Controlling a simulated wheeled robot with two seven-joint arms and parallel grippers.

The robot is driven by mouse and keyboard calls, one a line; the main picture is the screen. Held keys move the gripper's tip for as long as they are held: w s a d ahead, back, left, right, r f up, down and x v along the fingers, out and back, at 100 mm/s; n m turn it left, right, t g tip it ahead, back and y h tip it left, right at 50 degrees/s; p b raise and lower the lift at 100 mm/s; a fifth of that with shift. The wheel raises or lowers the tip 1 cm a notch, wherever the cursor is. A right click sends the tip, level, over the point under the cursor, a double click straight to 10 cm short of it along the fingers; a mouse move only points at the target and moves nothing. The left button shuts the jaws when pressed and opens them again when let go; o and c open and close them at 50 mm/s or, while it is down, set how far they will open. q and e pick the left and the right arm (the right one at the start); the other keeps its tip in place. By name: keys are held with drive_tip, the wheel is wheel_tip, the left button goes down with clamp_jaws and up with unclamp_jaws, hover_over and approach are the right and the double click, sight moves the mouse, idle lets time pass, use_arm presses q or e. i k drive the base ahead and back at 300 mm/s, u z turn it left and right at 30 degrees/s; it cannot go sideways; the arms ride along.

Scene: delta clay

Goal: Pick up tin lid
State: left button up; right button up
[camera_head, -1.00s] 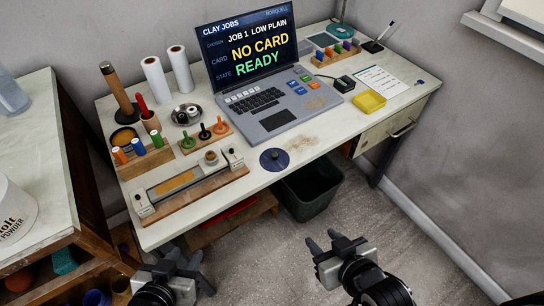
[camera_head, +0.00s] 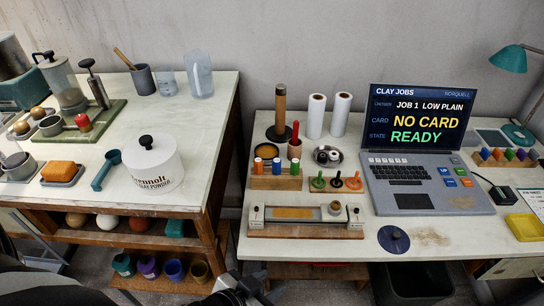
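The tin lid (camera_head: 147,150) is a white round lid with a black knob. It sits on the white clay powder tin (camera_head: 158,178), which stands upright near the front right of the left bench. My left gripper (camera_head: 246,283) is at the bottom edge of the view, low and in front of the gap between the benches, well apart from the tin. Its fingers look spread and empty, though the frame cuts off part of it. My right gripper is out of view.
A teal scoop (camera_head: 105,170) lies just left of the tin. An orange block on a tray (camera_head: 62,173) is farther left. A jug (camera_head: 199,75) and a grey cup (camera_head: 143,79) stand behind. The bench top (camera_head: 215,130) right of the tin is clear.

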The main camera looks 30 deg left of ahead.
sight(393, 240)
drive_tip(key=k, duration=0.5)
drive_tip(key=z, duration=1.4)
drive_tip(key=i, duration=1.3)
drive_tip(key=u, duration=2.8)
